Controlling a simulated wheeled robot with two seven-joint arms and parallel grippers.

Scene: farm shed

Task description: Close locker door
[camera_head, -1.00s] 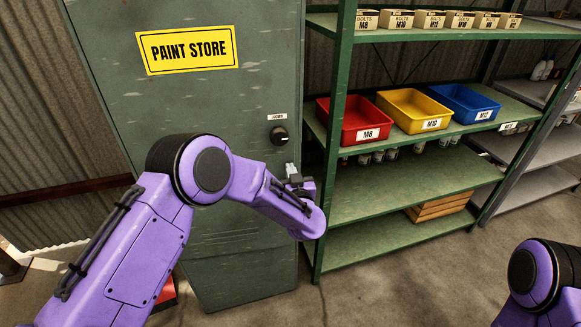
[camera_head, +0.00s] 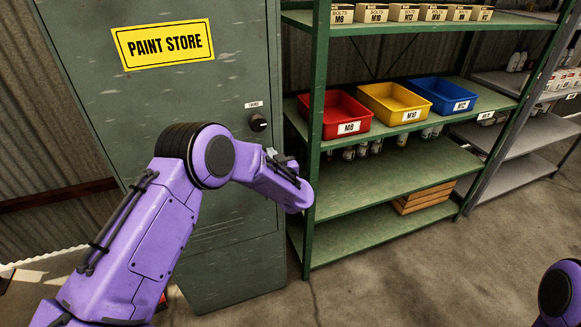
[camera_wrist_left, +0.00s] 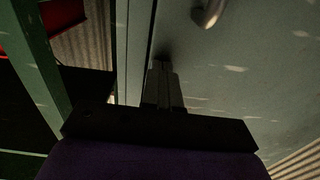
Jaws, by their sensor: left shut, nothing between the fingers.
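The grey-green locker door (camera_head: 165,100) bears a yellow PAINT STORE sign (camera_head: 163,44) and stands upright at the left of the head view. It looks flush or nearly so; I cannot tell whether it is fully closed. A black knob (camera_head: 258,122) sits near its right edge.
A green shelf rack (camera_head: 315,130) stands right beside the locker, its post close to my left wrist. It holds red (camera_head: 338,115), yellow (camera_head: 395,102) and blue (camera_head: 440,93) bins. A wooden crate (camera_head: 424,198) is on a lower shelf. Floor in front (camera_head: 400,270) is clear.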

